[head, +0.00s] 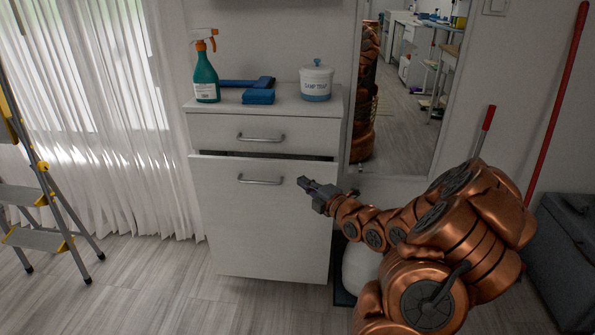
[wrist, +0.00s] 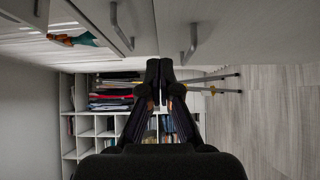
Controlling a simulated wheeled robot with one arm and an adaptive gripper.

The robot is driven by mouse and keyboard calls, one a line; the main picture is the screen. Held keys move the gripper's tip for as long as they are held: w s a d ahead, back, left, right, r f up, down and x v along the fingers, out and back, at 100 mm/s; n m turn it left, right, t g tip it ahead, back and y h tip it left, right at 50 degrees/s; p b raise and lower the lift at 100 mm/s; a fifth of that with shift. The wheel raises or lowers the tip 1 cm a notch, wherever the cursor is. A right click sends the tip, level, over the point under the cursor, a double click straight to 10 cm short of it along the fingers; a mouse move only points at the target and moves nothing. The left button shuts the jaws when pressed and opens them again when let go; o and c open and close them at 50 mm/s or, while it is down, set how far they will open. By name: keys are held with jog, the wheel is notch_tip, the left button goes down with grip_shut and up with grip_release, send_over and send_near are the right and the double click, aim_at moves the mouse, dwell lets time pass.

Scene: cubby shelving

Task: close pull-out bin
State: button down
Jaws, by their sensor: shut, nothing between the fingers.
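The pull-out bin (head: 262,225) is the large white lower front of the cabinet, with a bar handle (head: 260,181). Its top edge stands forward of the cabinet, and a dark gap shows under the drawer above. In the wrist view, which is turned sideways, the bin front (wrist: 230,30) fills the upper right with its handle (wrist: 189,42). My gripper (head: 303,182) is shut and empty, in front of the upper right part of the bin front, right of the handle. In the wrist view the fingertips (wrist: 160,68) meet, apart from the handle. The bin's inside is hidden.
Above is a white drawer (head: 260,137). A stepladder (head: 40,195) is at left, a mirror (head: 405,100) at right. The floor (head: 150,280) before the cabinet is clear.

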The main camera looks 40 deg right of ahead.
aim_at(289, 164)
jog(key=shift+w+d+f+b, duration=0.15)
jog(key=shift+w+d, duration=0.25)
jog(key=shift+w, duration=0.85)
jog(key=shift+w+d+r+b, duration=0.1)
jog(key=shift+w+d, duration=0.25)
jog(key=shift+w, duration=0.9)
jog(key=shift+w+d+f+b, duration=0.15)
jog(key=shift+w+d, duration=0.25)
jog(key=shift+w, duration=0.85)
jog(key=shift+r, duration=0.15)
jog(key=shift+w, duration=0.1)
